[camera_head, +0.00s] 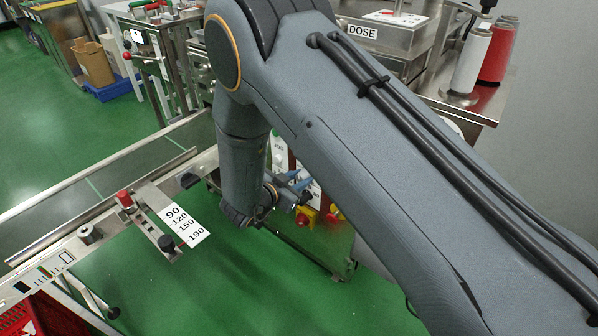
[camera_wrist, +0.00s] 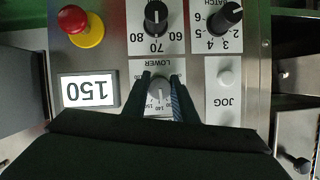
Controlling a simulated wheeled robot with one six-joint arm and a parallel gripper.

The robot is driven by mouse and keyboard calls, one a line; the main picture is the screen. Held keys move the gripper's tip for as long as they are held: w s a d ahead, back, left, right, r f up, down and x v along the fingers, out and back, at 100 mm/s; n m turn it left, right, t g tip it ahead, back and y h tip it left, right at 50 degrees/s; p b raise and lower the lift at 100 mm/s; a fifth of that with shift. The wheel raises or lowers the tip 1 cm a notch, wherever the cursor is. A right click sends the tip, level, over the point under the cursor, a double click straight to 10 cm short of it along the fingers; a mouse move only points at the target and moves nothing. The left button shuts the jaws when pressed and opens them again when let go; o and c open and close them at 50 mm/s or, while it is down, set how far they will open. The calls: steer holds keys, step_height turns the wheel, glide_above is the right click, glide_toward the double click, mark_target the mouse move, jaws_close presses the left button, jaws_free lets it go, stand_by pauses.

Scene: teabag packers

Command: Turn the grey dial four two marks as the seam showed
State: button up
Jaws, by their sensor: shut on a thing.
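The grey dial (camera_wrist: 158,90) sits on a white plate marked LOWER, which reads upside down in the wrist view. Numbers such as 140 and 150 show around the dial. My gripper (camera_wrist: 161,78) has one finger on each side of the dial and is shut on it. Its fingers and palm hide the near part of the plate. In the head view my gripper (camera_head: 296,186) is at the control panel, and my arm covers most of that panel. A display (camera_wrist: 88,90) left of the dial reads 150, upside down.
Around the dial are a red emergency button (camera_wrist: 72,18), a black dial (camera_wrist: 156,16) marked 60 to 80, another black dial (camera_wrist: 224,16) and a white JOG button (camera_wrist: 226,78). A plate (camera_head: 184,224) with 90 to 190 lies on the left rail.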

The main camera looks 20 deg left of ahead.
steer(key=n+g+h+p, duration=0.1)
steer(key=n+h+p, duration=0.1)
steer(key=n, duration=0.1)
steer(key=shift+d, duration=0.1)
stand_by(0.6)
steer(key=o, duration=1)
steer(key=shift+o, duration=0.2)
steer(key=v, duration=0.7)
steer(key=shift+s+a, duration=0.25)
steer(key=shift+s, duration=0.1)
steer(key=shift+r, duration=0.2)
